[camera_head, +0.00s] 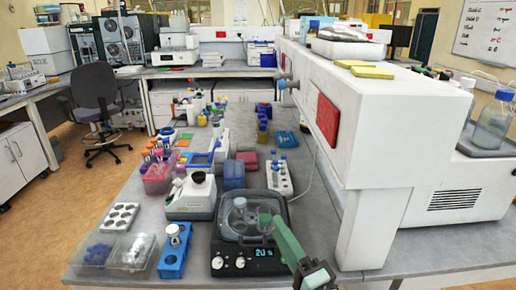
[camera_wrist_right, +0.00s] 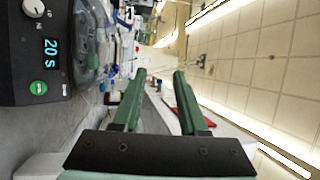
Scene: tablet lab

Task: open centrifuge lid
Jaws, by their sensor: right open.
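The centrifuge (camera_head: 240,262) is a black unit with knobs and a lit "20 s" display, near the front middle of the bench. Its see-through lid (camera_head: 240,222) appears to lie down over the bowl, with pale round parts showing beneath. My right gripper (camera_head: 273,221) reaches in from the lower right, its green fingers over the right side of the lid in the picture; contact cannot be told. In the right wrist view the centrifuge front (camera_wrist_right: 30,55) is at the left, and my right gripper (camera_wrist_right: 160,73) is open with nothing between its fingers. My left gripper is out of view.
A blue tube rack (camera_head: 172,262) and clear boxes (camera_head: 130,252) stand left of the centrifuge. A white instrument (camera_head: 190,202) and a white tube rack (camera_head: 279,180) stand behind it. A white shelf unit (camera_head: 350,125) rises close on the right.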

